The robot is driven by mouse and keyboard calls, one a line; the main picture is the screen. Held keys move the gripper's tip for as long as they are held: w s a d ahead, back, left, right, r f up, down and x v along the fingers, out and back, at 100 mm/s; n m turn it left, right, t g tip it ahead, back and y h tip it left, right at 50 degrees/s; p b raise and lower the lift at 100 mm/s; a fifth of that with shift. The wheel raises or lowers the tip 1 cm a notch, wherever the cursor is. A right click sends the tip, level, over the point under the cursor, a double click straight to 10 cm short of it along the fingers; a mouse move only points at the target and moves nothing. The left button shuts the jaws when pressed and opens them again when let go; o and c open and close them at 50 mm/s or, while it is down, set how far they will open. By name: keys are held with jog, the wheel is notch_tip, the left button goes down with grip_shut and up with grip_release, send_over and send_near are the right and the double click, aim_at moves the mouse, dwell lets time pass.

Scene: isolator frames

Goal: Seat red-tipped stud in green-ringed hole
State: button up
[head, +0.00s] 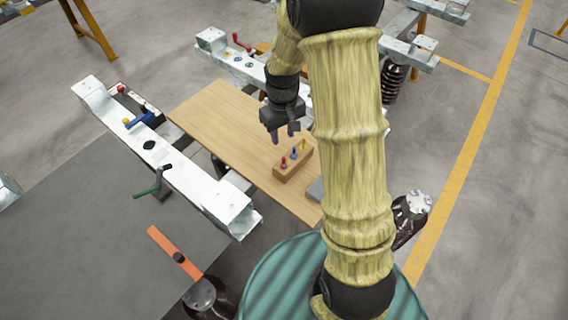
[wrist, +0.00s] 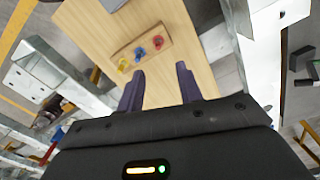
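The red-tipped stud (head: 284,163) stands upright in a wooden block, beside a blue stud (head: 294,154) and a yellow stud (head: 303,145). The red-tipped stud also shows in the wrist view (wrist: 157,42), at the right end of the row. My gripper (head: 283,139) is above the board near the block, its fingers pointing down. In the wrist view my gripper (wrist: 160,68) is open and empty, its fingers apart. A small greenish ring (head: 250,65) shows on the far pale beam; it is too small to be sure it is the green-ringed hole.
The wooden block (head: 286,176) sits on a wooden board (head: 222,122) that is mostly bare. A near pale beam (head: 185,178) carries a blue-handled clamp (head: 138,121) and a green-handled clamp (head: 148,190). A red-handled clamp (head: 241,42) stands on the far beam. My arm hides part of the right side.

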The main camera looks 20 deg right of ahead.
aim_at(284, 158)
notch_tip(284, 158, down, 8)
jog(key=shift+w+f+p, duration=0.1)
jog(key=shift+p, duration=0.2)
jog(key=shift+d, duration=0.1)
jog(key=shift+w+d+f+p, duration=0.15)
jog(key=shift+f+p, duration=0.4)
jog(key=shift+f, duration=2.05)
grip_shut()
